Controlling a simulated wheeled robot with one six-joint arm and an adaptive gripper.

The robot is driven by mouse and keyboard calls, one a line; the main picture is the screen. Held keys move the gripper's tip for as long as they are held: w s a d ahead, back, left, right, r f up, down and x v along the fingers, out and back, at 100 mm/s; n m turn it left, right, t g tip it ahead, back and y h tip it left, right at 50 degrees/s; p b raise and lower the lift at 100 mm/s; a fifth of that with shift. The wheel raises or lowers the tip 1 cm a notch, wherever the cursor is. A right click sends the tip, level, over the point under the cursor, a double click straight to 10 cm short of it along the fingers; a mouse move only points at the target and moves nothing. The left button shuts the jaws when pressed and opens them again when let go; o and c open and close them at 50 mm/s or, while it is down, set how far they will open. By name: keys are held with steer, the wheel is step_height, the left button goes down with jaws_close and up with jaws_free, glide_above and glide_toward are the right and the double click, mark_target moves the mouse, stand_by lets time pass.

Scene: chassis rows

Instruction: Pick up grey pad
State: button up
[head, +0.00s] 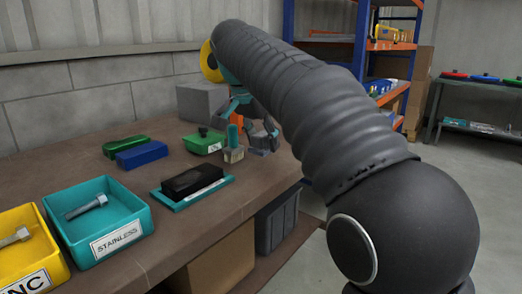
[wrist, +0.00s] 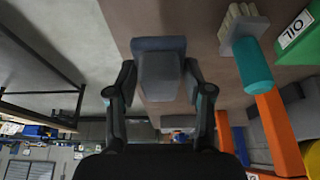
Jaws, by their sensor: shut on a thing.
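The grey pad (wrist: 160,78) is a grey block with a darker blue-grey slab at its far end, seen between my fingers in the wrist view. My gripper (wrist: 160,70) is shut on it, with one finger on each side. In the head view my gripper (head: 256,132) is low over the far right part of the bench. The pad (head: 262,152) shows there only as a small bluish-grey patch by the fingers, partly hidden. I cannot tell whether it still touches the bench.
A black block lies on a teal plate (head: 178,203). Teal STAINLESS (head: 148,218) and yellow bins (head: 62,262) stand nearer. The bench edge is close.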

steer(key=w+d+r, duration=0.4)
steer(key=d+r, duration=0.2)
steer(key=d, duration=0.4)
steer(key=shift+w+d+r, duration=0.2)
steer(key=shift+w, duration=0.1)
